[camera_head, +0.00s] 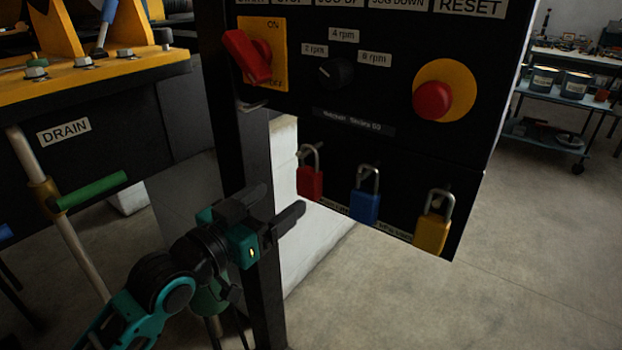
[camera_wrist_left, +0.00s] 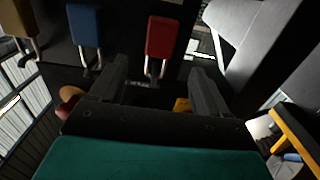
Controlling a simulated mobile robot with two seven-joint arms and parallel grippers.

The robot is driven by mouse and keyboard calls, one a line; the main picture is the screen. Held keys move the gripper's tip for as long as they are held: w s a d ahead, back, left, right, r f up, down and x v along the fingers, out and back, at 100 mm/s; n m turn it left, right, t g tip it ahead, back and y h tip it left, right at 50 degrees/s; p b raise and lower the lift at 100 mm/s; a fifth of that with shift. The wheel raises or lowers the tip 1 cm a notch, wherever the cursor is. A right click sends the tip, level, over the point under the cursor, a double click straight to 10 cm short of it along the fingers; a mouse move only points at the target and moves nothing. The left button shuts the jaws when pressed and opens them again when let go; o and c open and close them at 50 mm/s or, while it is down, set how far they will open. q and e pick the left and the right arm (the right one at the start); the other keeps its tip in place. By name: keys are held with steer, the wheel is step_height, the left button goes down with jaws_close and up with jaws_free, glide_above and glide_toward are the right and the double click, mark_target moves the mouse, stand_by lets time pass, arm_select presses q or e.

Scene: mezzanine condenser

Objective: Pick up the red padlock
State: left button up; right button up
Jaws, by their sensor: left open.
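The red padlock (camera_head: 311,183) hangs by its silver shackle near the lower left of the black control panel. It also shows in the left wrist view (camera_wrist_left: 162,37), upside down, ahead of the fingers and between their lines. My left gripper (camera_head: 279,205) is open and empty, a little below and left of the red padlock in the head view, apart from it. Both fingers show in the left wrist view (camera_wrist_left: 160,85). My right gripper is in neither view.
A blue padlock (camera_head: 364,206) and a yellow padlock (camera_head: 432,234) hang to the right of the red one. The black control panel (camera_head: 400,140) carries a red rotary switch (camera_head: 246,57) and a red push button (camera_head: 432,101). A green-handled valve (camera_head: 88,191) stands at left. Open floor lies right.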

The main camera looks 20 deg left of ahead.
mark_target(305, 179)
arm_select(q)
steer(key=x, duration=0.8)
steer(key=shift+w+d, duration=0.1)
steer(key=shift+r, duration=0.1)
steer(key=c, duration=1.2)
